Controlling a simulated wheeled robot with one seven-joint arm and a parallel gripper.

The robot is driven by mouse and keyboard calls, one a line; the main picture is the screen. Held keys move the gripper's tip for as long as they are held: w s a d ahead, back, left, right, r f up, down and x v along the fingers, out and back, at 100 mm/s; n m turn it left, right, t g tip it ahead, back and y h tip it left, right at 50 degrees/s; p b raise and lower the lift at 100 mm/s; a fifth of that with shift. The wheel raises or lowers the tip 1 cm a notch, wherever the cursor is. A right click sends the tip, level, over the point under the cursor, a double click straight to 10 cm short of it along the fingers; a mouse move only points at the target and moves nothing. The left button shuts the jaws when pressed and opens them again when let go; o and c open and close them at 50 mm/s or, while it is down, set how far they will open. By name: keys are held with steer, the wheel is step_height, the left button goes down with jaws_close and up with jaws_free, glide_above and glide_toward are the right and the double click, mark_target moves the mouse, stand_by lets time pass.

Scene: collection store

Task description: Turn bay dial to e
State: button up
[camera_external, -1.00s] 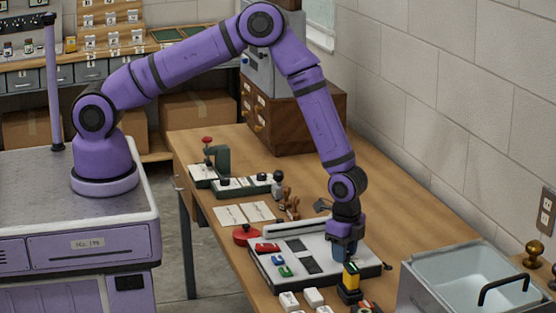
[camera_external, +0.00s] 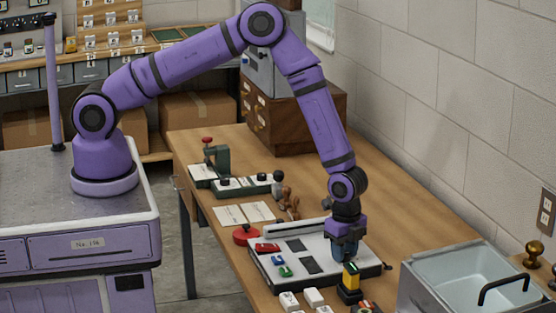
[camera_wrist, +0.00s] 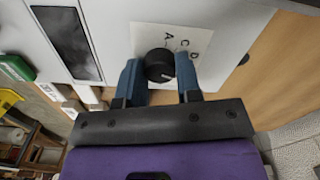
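The bay dial (camera_wrist: 159,66) is a round black knob on a white card (camera_wrist: 192,42) on the light panel. The letters A, C and D show on the card; no E is readable, and part of the card is hidden by my gripper. A pale mark shows near the knob's lower right edge. My gripper (camera_wrist: 160,76) has one blue finger on each side of the knob, very close to it; I cannot tell whether both touch. In the external view my gripper (camera_external: 345,252) points down at the right part of the light board (camera_external: 283,232), hiding the dial.
The board also carries dark panels (camera_external: 311,265) and red, blue and green pieces. A black and yellow block (camera_external: 350,277) stands just in front of my gripper. A metal bin (camera_external: 460,275) is at the right. The table is clear behind the board to the right.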

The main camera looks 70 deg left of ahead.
steer(key=o, duration=0.4)
steer(key=shift+o, duration=0.2)
step_height(320, 180, up, 11)
stand_by(0.3)
steer(key=shift+f, duration=0.1)
stand_by(0.3)
